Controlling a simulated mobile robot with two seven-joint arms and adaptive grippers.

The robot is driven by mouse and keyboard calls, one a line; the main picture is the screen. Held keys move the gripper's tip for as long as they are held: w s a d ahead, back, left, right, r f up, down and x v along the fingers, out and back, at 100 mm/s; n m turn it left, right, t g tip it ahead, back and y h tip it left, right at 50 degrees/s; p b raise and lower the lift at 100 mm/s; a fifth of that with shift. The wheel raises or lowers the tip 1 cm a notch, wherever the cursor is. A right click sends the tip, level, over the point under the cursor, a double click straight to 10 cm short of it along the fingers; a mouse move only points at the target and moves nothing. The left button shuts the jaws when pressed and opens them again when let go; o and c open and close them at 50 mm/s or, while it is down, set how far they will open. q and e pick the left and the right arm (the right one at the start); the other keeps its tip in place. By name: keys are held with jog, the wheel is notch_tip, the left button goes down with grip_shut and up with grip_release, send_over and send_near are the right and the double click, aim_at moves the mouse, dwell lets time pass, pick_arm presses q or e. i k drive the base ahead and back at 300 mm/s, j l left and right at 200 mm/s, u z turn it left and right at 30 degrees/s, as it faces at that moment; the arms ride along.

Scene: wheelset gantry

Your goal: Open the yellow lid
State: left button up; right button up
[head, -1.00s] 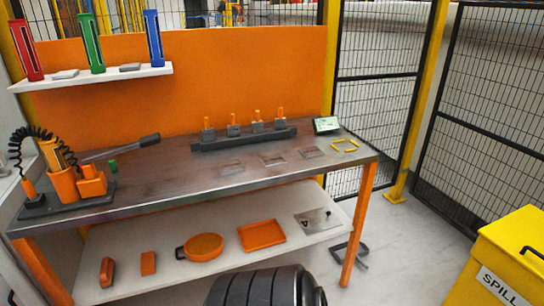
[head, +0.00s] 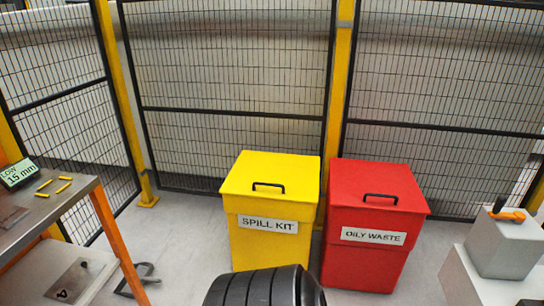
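The yellow lid (head: 272,172) is shut on top of the yellow bin (head: 258,251), which is labelled "SPILL KIT". A black handle (head: 268,187) stands on the lid near its front edge. Neither of my grippers shows in the head view. The black ribbed part at the bottom middle is mine and covers the lower front of the yellow bin.
A red bin (head: 375,220) labelled "OILY WASTE" stands just right of the yellow bin, its lid shut. The workbench (head: 52,215) is at the left. A grey block (head: 503,245) with an orange handle is at the right.

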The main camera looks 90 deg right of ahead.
aim_at(256, 175)
jog(key=z, duration=2.8)
